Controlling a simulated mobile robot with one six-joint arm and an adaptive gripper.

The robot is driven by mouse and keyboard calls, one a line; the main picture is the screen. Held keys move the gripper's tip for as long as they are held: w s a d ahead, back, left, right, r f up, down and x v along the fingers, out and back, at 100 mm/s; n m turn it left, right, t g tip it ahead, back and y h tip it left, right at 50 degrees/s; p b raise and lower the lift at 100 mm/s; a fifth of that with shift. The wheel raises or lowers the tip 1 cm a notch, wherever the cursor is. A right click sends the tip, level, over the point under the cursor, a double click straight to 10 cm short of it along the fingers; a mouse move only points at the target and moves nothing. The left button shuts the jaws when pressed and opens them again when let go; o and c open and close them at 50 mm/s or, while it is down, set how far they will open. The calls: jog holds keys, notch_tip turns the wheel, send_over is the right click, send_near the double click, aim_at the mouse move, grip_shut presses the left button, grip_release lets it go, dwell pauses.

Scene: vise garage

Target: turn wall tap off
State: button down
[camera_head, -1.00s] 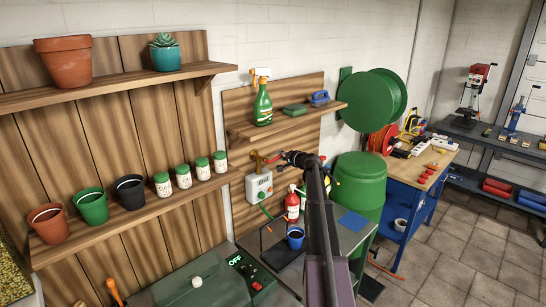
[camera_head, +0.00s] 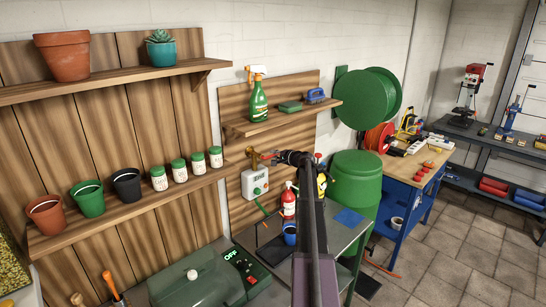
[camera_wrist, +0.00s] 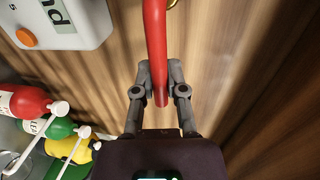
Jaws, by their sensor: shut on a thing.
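The wall tap (camera_head: 252,155) is a brass fitting on the wooden wall panel, below the small shelf. Its red lever handle (camera_wrist: 155,40) runs down from the top of the wrist view to between my fingers. My gripper (camera_wrist: 161,92) is shut on the lower end of the red handle, with one grey finger on each side. In the head view my gripper (camera_head: 281,157) is at the tap, and my arm hides part of the handle there.
A white and grey control box (camera_head: 255,181) with an orange button hangs just below the tap. Red, green and yellow bottles (camera_wrist: 42,118) stand below left in the wrist view. A shelf (camera_head: 283,117) with a spray bottle (camera_head: 258,100) is above the tap.

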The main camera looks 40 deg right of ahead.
jog(key=shift+s, duration=0.15)
jog(key=c, duration=0.7)
grip_release()
jog(key=shift+s+d, duration=0.2)
jog(key=shift+w, duration=0.15)
